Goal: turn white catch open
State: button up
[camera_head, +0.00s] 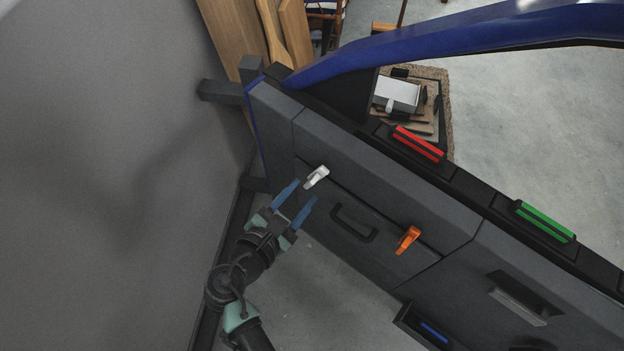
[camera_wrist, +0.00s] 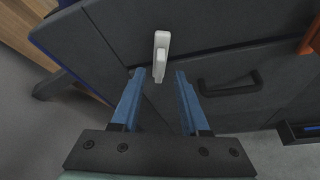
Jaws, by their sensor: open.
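The white catch (camera_head: 317,177) is a small lever on the dark grey car door panel (camera_head: 375,185), at the upper left corner of a flap with a black handle. In the wrist view the white catch (camera_wrist: 160,54) stands upright, just beyond and between the blue fingertips. My gripper (camera_head: 302,190) is open and empty, with its two blue fingers pointing at the catch. The gripper also shows in the wrist view (camera_wrist: 157,74). I cannot tell whether a finger touches the catch.
An orange catch (camera_head: 408,240) sits on the flap's right side, and the black handle (camera_head: 353,223) lies between. Red (camera_head: 418,143) and green (camera_head: 545,221) pieces sit along the door's top edge. A blue window frame (camera_head: 450,35) rises above. A grey wall (camera_head: 100,170) stands at left.

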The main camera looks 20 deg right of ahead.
aim_at(309, 185)
jog(key=b+x, duration=0.1)
jog(key=x, duration=0.4)
jog(key=shift+w+d+f, duration=0.1)
jog(key=shift+w+d, duration=0.1)
grip_shut()
